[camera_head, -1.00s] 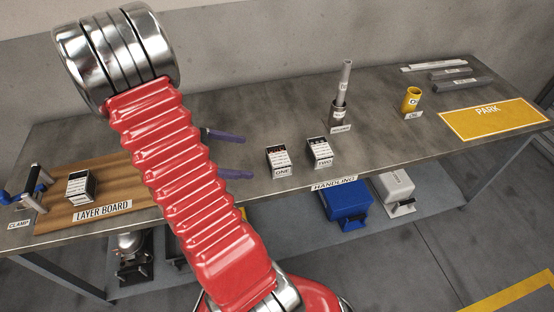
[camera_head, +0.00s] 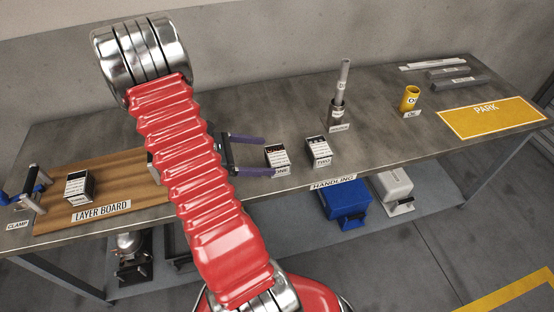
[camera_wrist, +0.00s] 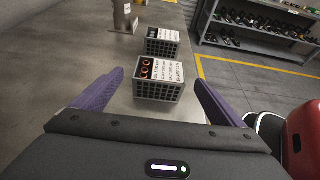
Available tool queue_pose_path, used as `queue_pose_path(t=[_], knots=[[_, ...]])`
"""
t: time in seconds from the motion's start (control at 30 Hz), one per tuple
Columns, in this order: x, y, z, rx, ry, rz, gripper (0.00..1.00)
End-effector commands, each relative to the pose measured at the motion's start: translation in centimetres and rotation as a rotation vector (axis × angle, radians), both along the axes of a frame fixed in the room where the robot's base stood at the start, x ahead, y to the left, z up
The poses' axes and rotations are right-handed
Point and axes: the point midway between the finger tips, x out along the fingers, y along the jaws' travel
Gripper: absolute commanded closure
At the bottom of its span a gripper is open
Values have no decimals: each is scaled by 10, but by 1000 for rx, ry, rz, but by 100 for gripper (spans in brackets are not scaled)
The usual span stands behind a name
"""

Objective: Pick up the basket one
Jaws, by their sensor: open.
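Basket one (camera_head: 277,158) is a small dark and white crate with a "ONE" label in front, standing on the grey bench in the handling area. In the wrist view basket one (camera_wrist: 158,90) lies ahead, between the lines of my two fingers, with reddish round items inside. My gripper (camera_head: 264,156) has purple fingers spread apart, just left of the basket, and nothing is between them. In the wrist view my gripper (camera_wrist: 156,92) is open, with one finger on each side. The fingertips look close to the basket; whether they touch it I cannot tell.
Basket two (camera_head: 319,151) stands just right of basket one, and behind it in the wrist view (camera_wrist: 162,43). A metal holder with a rod (camera_head: 339,102) and a yellow cup (camera_head: 410,99) stand farther right. Another crate (camera_head: 80,188) sits on the layer board (camera_head: 130,182).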

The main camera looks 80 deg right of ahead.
Motion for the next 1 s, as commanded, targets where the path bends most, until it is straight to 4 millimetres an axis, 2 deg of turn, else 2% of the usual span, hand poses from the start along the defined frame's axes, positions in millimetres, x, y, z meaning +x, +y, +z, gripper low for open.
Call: queue_pose_path(t=[0.1,0.3,0.73,1.0], knots=[[-16,-8,-7,2,2,-3,8],[-34,-19,-16,1,1,-1,8],[-38,-22,-18,1,0,0,8],[-60,-36,-29,2,1,-2,8]])
